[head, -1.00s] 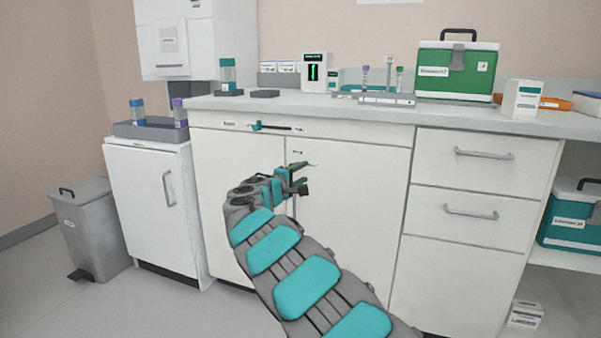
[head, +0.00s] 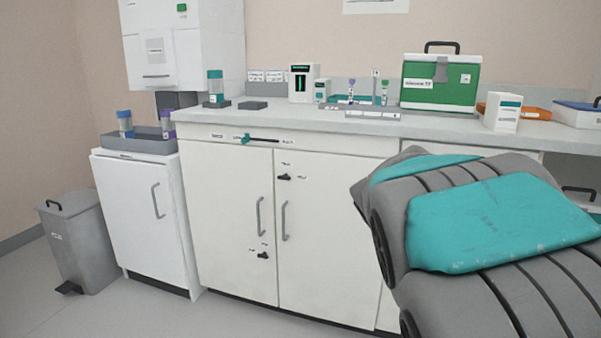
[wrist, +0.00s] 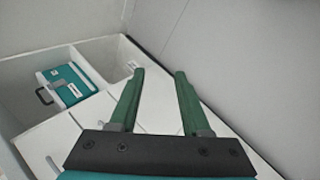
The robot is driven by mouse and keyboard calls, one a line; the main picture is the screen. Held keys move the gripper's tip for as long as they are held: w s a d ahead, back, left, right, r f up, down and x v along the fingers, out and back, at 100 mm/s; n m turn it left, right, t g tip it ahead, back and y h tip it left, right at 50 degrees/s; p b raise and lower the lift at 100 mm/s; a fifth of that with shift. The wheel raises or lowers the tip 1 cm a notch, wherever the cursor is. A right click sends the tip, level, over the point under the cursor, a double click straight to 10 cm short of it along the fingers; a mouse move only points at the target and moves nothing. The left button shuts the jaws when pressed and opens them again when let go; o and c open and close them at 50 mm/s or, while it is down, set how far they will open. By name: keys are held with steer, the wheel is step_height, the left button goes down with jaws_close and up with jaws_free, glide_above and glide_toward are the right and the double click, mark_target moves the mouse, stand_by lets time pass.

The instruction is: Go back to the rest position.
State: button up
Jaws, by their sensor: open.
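My gripper (wrist: 158,95) shows in the wrist view with its two green fingers apart and nothing between them. Past the fingers are white cabinet fronts and an open shelf space, seen at a tilt. In the head view my teal and grey arm fills the lower right, folded close to the camera, and the gripper itself is out of that view. The arm hides the drawers on the right of the cabinet.
The white cabinet (head: 229,220) has two shut doors. Its counter (head: 290,120) carries a green case (head: 440,83), a white box (head: 502,112) and tube racks. A small fridge (head: 145,215) and a grey bin (head: 76,240) stand left. A teal case (wrist: 66,87) sits on the shelf.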

steer(key=s+a+f+g+y, duration=0.1)
steer(key=s+a, duration=0.3)
steer(key=s, duration=0.4)
steer(key=s+a+f+g+y+p, duration=0.1)
steer(key=s+a+f+y, duration=0.2)
steer(key=s, duration=0.5)
steer(key=s+a+f+m+g+y, duration=0.1)
steer(key=s+a+f+y, duration=0.1)
steer(key=s+a, duration=0.4)
steer(key=shift+s+f+y, duration=0.4)
steer(key=shift+s+f, duration=0.45)
steer(key=shift+s, duration=0.1)
